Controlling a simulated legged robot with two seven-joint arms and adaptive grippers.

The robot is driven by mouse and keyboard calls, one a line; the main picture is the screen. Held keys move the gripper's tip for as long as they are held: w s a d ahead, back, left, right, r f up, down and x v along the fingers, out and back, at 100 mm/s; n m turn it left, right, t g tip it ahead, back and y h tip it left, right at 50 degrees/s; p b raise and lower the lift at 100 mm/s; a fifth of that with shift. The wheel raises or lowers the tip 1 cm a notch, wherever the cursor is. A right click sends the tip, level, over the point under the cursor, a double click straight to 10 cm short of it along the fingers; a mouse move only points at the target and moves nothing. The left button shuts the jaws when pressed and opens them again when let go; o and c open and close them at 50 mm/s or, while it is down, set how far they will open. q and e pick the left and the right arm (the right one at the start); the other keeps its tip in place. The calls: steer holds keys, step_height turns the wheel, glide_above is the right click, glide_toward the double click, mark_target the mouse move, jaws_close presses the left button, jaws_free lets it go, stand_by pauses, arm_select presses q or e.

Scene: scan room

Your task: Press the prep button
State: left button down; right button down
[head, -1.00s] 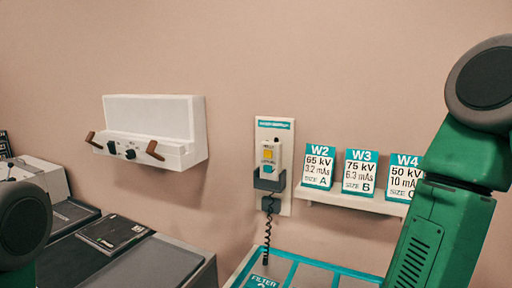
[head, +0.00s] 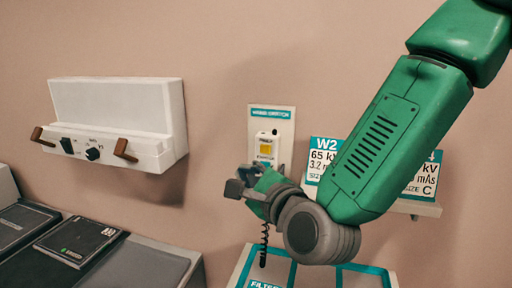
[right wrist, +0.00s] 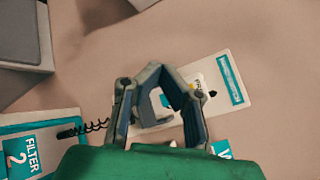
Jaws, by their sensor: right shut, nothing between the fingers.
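The hand switch (head: 266,140) hangs in its holder on a pale wall plate (head: 285,122) with a teal label. Its yellow button (head: 265,149) shows in the head view; the teal button below it is hidden behind my right gripper. My right gripper (head: 238,187) is shut and empty, in front of the lower part of the plate, below and left of the yellow button. In the right wrist view my gripper (right wrist: 163,73) overlaps the plate (right wrist: 220,98), with a teal patch (right wrist: 165,101) visible between its fingers. I cannot tell whether it touches anything. My left gripper is out of view.
A white wall unit (head: 120,125) with brown handles is at the left. Cards stand on a shelf (head: 415,208) at the right, partly behind my arm. A coiled cord (head: 264,243) hangs above a teal-edged filter tray (head: 240,270). A dark console (head: 70,243) is lower left.

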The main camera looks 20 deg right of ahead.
mark_target(265, 149)
steer(key=w+d+p, duration=0.1)
steer(key=w+d, duration=0.5)
steer(key=w, duration=0.1)
steer(key=shift+w+f, duration=0.15)
stand_by(0.5)
steer(key=shift+d, duration=0.1)
steer(key=shift+a, duration=0.35)
steer(key=shift+d, duration=0.25)
steer(key=shift+w, duration=0.25)
stand_by(0.4)
